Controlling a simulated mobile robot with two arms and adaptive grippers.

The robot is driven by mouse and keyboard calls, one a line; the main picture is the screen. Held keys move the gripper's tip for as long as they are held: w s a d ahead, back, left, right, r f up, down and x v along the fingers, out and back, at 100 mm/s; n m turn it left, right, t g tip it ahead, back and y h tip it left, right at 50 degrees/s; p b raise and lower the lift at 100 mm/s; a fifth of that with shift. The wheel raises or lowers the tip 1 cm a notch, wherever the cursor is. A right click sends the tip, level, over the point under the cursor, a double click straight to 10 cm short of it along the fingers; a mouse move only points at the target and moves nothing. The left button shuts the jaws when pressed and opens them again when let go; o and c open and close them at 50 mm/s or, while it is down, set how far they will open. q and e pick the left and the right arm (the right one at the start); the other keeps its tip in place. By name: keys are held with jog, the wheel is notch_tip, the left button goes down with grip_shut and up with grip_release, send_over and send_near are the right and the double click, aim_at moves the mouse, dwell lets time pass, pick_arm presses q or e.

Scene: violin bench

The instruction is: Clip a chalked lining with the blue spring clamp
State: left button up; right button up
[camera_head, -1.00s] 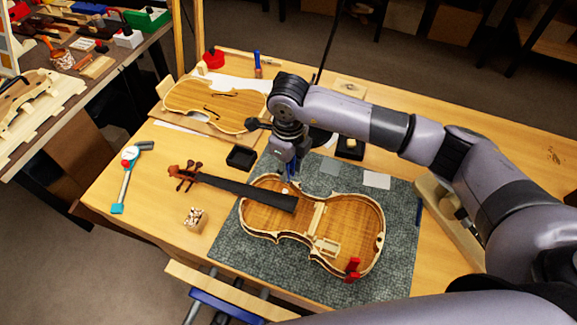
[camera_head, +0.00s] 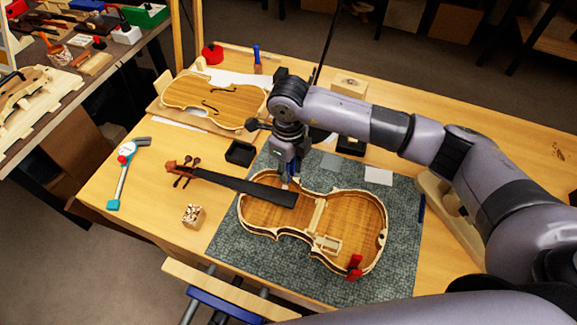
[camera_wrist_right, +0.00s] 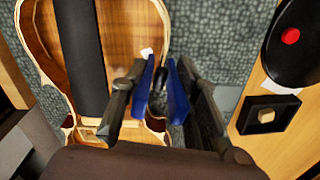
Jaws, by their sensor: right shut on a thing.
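The open violin body (camera_head: 340,215) lies on the grey-green mat, its inside facing up. My right gripper (camera_head: 287,181) is over its far-left rim. In the right wrist view my right gripper (camera_wrist_right: 162,103) is shut on the blue spring clamp (camera_wrist_right: 178,92), one finger on each blue arm. The clamp's arms stand apart, one over the inside of the body and one over the mat side. A white patch (camera_wrist_right: 147,53), perhaps chalk, shows on the rim just beyond the clamp. I cannot tell whether the clamp touches the rim. A red clamp (camera_head: 354,267) sits on the near-right rim.
The dark-fingerboard neck (camera_head: 235,184) reaches over the body's left end, close to my gripper. A black tray (camera_head: 240,152), a small patterned block (camera_head: 193,215) and a violin plate (camera_head: 210,98) are to the left. A white card (camera_head: 378,176) lies on the mat (camera_head: 400,240).

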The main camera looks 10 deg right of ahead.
jog(key=shift+f+b, duration=0.9)
jog(key=shift+f, duration=0.1)
jog(key=o, duration=1.1)
jog(key=shift+r, duration=0.1)
notch_tip(320, 180, up, 12)
